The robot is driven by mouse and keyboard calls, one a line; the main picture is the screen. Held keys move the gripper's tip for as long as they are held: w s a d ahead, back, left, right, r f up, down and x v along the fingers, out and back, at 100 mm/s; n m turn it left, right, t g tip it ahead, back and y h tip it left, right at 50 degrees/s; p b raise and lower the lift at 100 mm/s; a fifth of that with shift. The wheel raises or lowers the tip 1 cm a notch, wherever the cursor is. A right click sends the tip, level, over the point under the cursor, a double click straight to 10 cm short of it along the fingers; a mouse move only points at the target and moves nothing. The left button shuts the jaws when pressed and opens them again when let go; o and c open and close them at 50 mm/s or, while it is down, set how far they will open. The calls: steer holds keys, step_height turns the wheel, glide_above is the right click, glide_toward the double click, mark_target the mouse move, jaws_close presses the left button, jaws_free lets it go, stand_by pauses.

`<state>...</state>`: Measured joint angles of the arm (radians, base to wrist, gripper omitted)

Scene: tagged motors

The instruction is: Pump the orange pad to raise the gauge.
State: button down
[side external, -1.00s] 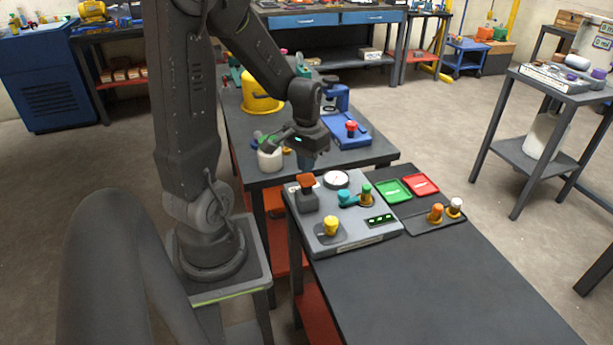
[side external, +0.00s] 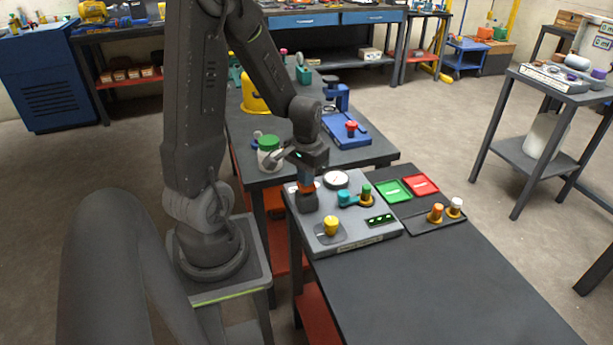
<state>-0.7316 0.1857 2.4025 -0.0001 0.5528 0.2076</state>
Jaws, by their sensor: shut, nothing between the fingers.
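The orange pad (side external: 306,188) sits on a dark block at the back left of the grey panel (side external: 345,243). My gripper (side external: 306,180) is shut and empty, pointing down right over the pad. Its tips appear to touch the pad's top and hide most of it. How far the pad is pressed is hard to tell. The round white gauge (side external: 336,180) is to the right of the pad; its needle is too small to read.
The panel also holds a yellow knob (side external: 331,226), a teal lever (side external: 346,198), a green knob (side external: 366,190) and a small display (side external: 380,220). Green (side external: 394,191) and red (side external: 420,184) trays lie to the right. The front of the table is clear.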

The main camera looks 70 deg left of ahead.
steer(key=shift+f, duration=0.1)
steer(key=shift+r, duration=2.15)
steer(key=shift+f, duration=0.1)
steer(key=shift+f, duration=2.1)
steer(key=shift+r, duration=2.25)
step_height(320, 180, up, 6)
